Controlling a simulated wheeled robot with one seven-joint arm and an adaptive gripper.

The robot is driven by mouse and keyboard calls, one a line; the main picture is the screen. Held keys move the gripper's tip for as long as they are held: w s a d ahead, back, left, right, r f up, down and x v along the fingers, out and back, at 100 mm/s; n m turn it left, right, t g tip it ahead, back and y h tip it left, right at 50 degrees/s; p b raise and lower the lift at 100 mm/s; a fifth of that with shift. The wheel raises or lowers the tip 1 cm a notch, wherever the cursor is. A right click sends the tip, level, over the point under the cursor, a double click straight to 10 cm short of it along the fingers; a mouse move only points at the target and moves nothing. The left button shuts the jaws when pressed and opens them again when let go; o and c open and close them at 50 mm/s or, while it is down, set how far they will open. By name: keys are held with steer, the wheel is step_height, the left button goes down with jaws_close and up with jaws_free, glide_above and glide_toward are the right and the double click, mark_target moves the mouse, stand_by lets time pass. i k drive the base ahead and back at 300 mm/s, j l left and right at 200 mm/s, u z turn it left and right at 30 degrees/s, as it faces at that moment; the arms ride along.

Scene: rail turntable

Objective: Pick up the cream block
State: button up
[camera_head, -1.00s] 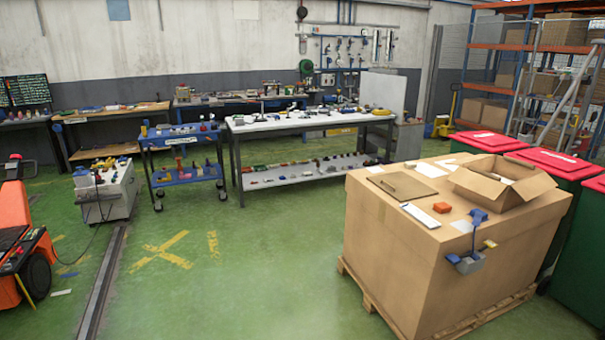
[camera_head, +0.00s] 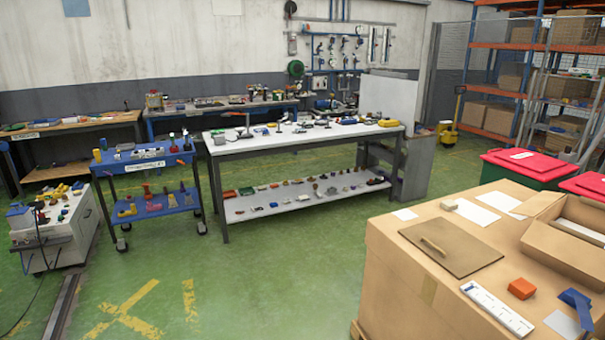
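A small cream block (camera_head: 449,205) lies on top of the large cardboard box (camera_head: 400,290) at the right. It is near the box's far edge, between a white sheet at its left and another at its right. It is small in this view, so its exact shape is hard to tell. My gripper is not in view.
On the box lie a brown board with a handle (camera_head: 452,246), an orange block (camera_head: 521,288), a white strip (camera_head: 497,308), a blue object (camera_head: 576,304) and an open carton (camera_head: 570,245). A white workbench (camera_head: 300,135) and blue cart (camera_head: 145,165) stand beyond green floor.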

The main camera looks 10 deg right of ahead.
mark_target(448, 205)
steer(key=i, duration=0.65)
steer(key=i+j+z, duration=0.15)
steer(key=i, duration=0.5)
steer(key=i+l+z, duration=0.1)
steer(key=i+z, duration=0.15)
steer(key=z, duration=0.15)
steer(key=i+z, duration=0.2)
steer(key=z, duration=0.25)
steer(key=i+z, duration=0.25)
steer(key=z, duration=0.15)
steer(key=i+j+z, duration=0.2)
steer(key=z, duration=0.2)
steer(key=i+j+z, duration=0.1)
steer(key=i+z, duration=0.2)
steer(key=k, duration=0.05)
